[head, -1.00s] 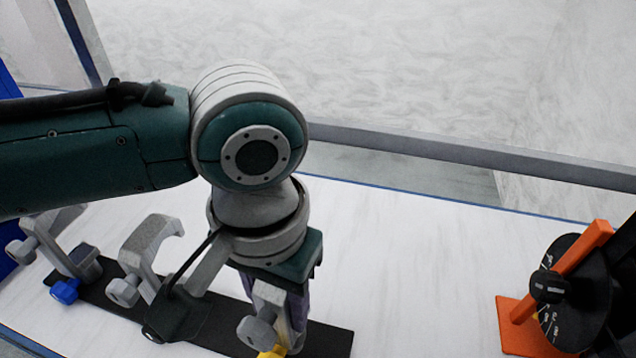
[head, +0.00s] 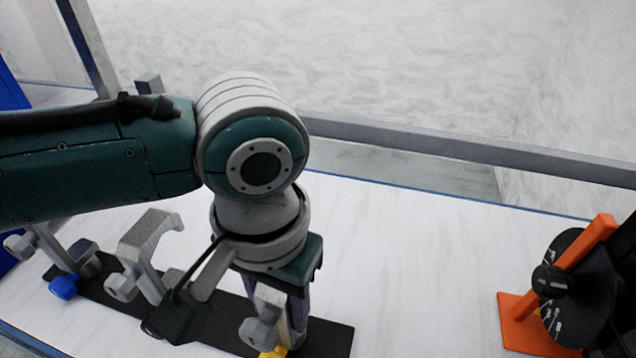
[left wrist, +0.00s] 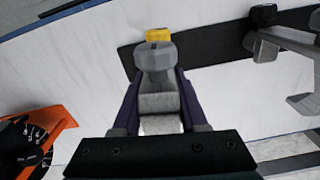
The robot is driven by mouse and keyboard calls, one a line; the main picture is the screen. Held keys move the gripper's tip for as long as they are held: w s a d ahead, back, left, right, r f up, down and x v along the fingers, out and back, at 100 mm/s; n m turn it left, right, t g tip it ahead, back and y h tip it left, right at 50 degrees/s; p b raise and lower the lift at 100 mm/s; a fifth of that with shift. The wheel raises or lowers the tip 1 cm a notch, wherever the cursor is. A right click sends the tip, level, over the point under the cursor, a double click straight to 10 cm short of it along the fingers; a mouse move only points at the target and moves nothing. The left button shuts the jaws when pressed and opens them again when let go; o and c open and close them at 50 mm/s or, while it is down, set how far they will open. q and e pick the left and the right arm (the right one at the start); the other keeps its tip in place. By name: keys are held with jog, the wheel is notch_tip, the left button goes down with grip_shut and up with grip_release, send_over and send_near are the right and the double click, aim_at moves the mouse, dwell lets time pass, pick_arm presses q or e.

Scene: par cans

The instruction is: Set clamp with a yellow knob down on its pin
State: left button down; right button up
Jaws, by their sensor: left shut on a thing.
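The clamp with a yellow knob (head: 262,330) is a grey clamp whose yellow knob shows low in the head view. In the left wrist view the clamp (left wrist: 157,75) stands between the fingers, with its yellow knob (left wrist: 158,35) at the far end. My left gripper (head: 285,325) points down and is shut on this clamp, over the right part of the black strip (head: 330,338). The clamp's pin is hidden, so I cannot tell whether the clamp rests on it. My right gripper is not in view.
A grey clamp (head: 145,245) and a clamp with a blue knob (head: 63,287) stand to the left on the strip. An orange stand with a black dial (head: 520,310) is at the right. The white table (head: 420,260) between is clear.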

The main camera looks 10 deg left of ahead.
pick_arm(q)
jog(key=shift+f, duration=0.55)
jog(key=shift+c, duration=1.8)
grip_release()
jog(key=shift+o, duration=0.4)
jog(key=shift+o, duration=1.4)
jog(key=shift+r, duration=0.1)
jog(key=shift+r+p, duration=5.45)
jog(key=shift+p, duration=0.65)
